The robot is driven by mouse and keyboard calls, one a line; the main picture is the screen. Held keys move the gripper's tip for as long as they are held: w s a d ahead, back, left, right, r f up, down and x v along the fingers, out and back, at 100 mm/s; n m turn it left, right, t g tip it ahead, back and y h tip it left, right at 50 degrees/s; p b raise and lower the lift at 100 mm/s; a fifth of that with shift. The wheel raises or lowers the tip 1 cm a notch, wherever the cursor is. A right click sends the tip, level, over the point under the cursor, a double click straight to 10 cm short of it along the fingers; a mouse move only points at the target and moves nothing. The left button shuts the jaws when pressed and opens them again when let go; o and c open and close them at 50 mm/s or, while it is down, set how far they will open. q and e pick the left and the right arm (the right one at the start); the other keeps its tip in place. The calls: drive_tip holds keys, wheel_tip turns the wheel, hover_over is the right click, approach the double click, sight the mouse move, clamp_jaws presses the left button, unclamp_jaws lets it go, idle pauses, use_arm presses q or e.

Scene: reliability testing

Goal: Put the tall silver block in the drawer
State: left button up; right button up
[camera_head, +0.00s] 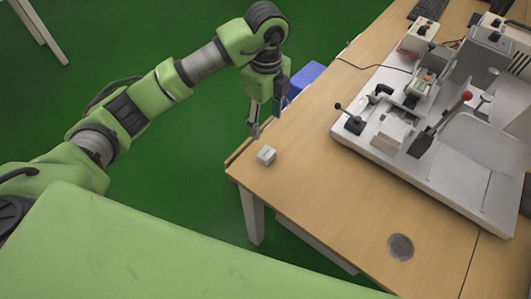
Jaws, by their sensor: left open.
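A small silver-grey block (266,155) sits on the wooden table (330,195) near its left corner. My left gripper (264,120) hangs pointing down by the table's left edge, just behind and above the block in the picture. Its fingers are apart, with nothing seen between them, and it does not touch the block. I cannot make out an open drawer for sure; a thin wooden strip (240,150) shows along the table's left edge. My right gripper is not in view.
A white test machine (455,160) with levers and a red knob (467,96) fills the table's right side. A round silver disc (400,247) lies near the front edge. A blue box (305,78) is partly hidden behind my gripper. The table between block and disc is clear.

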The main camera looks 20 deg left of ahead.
use_arm(q)
drive_tip(key=p, duration=0.1)
hover_over(266, 152)
wheel_tip(266, 152, down, 8)
drive_tip(key=shift+w+r, duration=0.1)
drive_tip(key=shift+w, duration=0.05)
drive_tip(key=f, duration=0.1)
drive_tip(key=f+p, duration=0.1)
drive_tip(key=f, duration=0.2)
drive_tip(key=shift+s+f, duration=0.1)
drive_tip(key=shift+s, duration=0.2)
drive_tip(key=shift+f, duration=0.55)
drive_tip(key=c, duration=1.3)
drive_tip(key=shift+c, duration=0.6)
drive_tip(key=shift+w+r, duration=0.1)
drive_tip(key=shift+r, duration=0.05)
